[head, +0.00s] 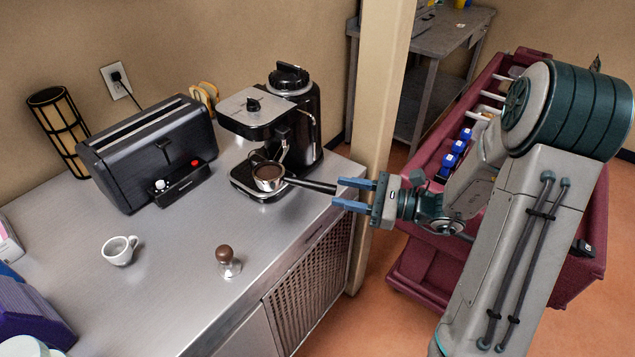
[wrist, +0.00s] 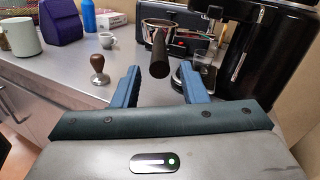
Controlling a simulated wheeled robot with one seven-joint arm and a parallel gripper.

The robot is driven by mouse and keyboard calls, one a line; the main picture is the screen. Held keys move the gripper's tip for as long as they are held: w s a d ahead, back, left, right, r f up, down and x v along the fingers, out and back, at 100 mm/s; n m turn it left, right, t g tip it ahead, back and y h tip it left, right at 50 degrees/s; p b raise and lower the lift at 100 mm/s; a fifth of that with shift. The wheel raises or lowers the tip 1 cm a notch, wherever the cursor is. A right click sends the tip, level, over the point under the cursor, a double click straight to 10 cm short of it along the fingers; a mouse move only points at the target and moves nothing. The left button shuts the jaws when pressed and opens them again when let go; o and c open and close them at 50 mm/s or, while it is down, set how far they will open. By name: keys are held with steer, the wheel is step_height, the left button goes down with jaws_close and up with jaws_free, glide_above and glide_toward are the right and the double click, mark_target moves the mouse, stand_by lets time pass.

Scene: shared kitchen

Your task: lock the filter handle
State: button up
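The filter handle (head: 310,185) is a black bar running right from a metal filter basket (head: 268,174) filled with brown grounds. The basket shows low at the front of the black and silver coffee machine (head: 254,112); I cannot tell whether it touches the machine. In the wrist view the handle (wrist: 159,58) points toward me, and the machine (wrist: 262,45) stands to its right. My gripper (head: 344,194) is open, with blue fingers beside the handle's free end. In the wrist view the handle's end appears between the fingertips (wrist: 160,75), with gaps on both sides.
A tamper (head: 228,264) and a white cup (head: 118,252) stand on the metal counter (head: 170,295). A black toaster (head: 150,150) is left of the machine. A beige post (head: 380,90) rises close behind my gripper. A maroon cart (head: 430,265) stands to the right.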

mark_target(317, 190)
steer(key=p+x, duration=0.1)
steer(key=x, duration=0.5)
steer(key=shift+w+a, duration=0.1)
steer(key=shift+a, duration=0.3)
jaws_close()
